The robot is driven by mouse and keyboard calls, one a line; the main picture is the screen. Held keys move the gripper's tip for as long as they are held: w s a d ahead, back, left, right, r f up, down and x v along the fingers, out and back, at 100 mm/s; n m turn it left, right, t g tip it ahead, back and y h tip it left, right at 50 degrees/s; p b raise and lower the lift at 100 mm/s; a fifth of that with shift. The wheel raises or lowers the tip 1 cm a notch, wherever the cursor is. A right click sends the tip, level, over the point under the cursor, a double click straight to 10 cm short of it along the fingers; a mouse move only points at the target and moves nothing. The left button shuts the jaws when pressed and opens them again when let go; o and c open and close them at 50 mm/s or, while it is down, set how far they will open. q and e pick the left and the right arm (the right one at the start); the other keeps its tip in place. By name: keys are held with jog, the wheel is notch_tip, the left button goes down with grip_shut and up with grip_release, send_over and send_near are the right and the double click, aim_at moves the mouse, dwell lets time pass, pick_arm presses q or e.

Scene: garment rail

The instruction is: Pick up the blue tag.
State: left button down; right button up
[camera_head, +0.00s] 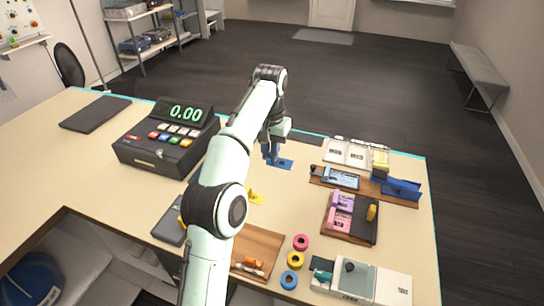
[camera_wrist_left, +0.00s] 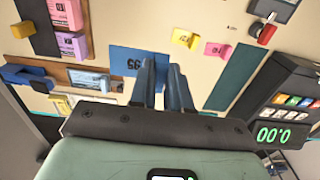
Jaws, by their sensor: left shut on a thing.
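The blue tag (camera_head: 284,164) is a flat blue piece with dark marking, at the far middle of the counter. In the left wrist view the blue tag (camera_wrist_left: 124,61) shows beside and behind my fingertips. My left gripper (camera_head: 271,157) points down at the tag's left part. Its two fingers (camera_wrist_left: 163,72) are close together, shut on the tag; the contact is partly hidden. I cannot tell whether the tag is clear of the counter. My right gripper is not in view.
A yellow tag (camera_head: 257,197) lies nearer; a pink tag (camera_wrist_left: 216,50) shows beside it in the wrist view. A cash register (camera_head: 165,150) stands left. A wooden tray with pink pieces (camera_head: 335,228), a wooden rack (camera_head: 350,186) and a printer-like device (camera_head: 390,287) stand right.

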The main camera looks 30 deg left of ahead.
pick_arm(q)
jog(key=shift+w+r, duration=0.1)
jog(key=shift+r, duration=1.5)
